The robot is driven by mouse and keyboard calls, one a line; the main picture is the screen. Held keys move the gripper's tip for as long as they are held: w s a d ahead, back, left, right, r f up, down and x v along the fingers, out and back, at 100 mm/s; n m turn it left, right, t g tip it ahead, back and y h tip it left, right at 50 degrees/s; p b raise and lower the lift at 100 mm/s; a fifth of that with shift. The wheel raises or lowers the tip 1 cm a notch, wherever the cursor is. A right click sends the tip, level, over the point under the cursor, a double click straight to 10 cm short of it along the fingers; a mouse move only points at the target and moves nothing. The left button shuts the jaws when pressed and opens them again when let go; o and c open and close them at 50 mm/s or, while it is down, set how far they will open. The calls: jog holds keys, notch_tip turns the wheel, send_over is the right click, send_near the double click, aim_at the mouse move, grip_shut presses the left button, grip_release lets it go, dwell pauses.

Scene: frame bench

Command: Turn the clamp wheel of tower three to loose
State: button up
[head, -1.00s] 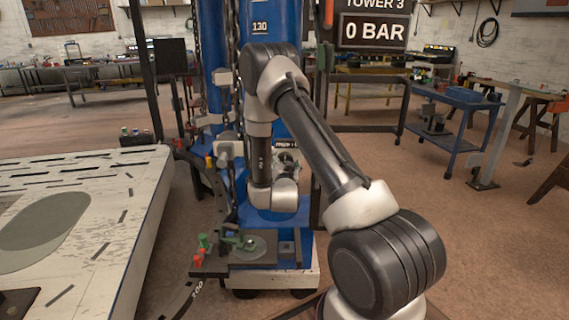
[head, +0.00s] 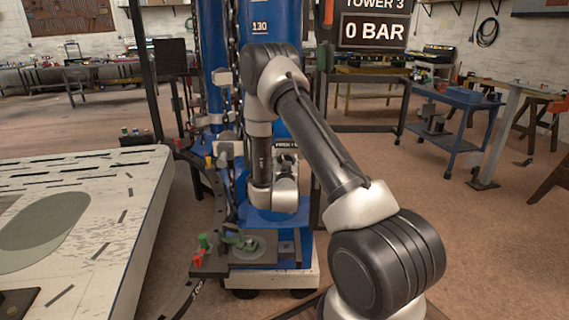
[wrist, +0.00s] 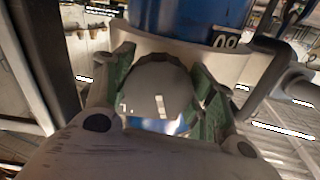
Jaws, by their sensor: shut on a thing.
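Tower three is a blue column (head: 277,25) in the middle of the head view, with its sign reading "TOWER 3" and "0 BAR" (head: 372,31) to the right. In the wrist view, my gripper (wrist: 163,92) has its green-padded fingers on both sides of a pale grey rounded piece, the clamp wheel (wrist: 155,85). The gripper is shut on it, in front of a pale collar (wrist: 205,55) and the blue column. The wheel's markings and loose or tight position cannot be read. In the head view my arm hides the wheel and the fingers.
A pale slotted table (head: 120,215) stands at the left. A low ledge with green and red fittings (head: 230,245) sits at the tower's foot. A blue cart (head: 460,100) stands at the right, with open brown floor before it.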

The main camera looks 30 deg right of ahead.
jog(key=n, duration=0.7)
jog(key=shift+s+d, duration=0.1)
jog(key=shift+d, duration=0.05)
jog(key=n, duration=0.6)
jog(key=shift+r+n, duration=0.1)
jog(key=shift+n, duration=0.3)
jog(key=n, duration=0.7)
jog(key=shift+r, duration=0.1)
jog(key=n, duration=0.6)
jog(key=shift+r+n, duration=0.1)
jog(key=shift+n, duration=0.2)
jog(key=o, duration=1)
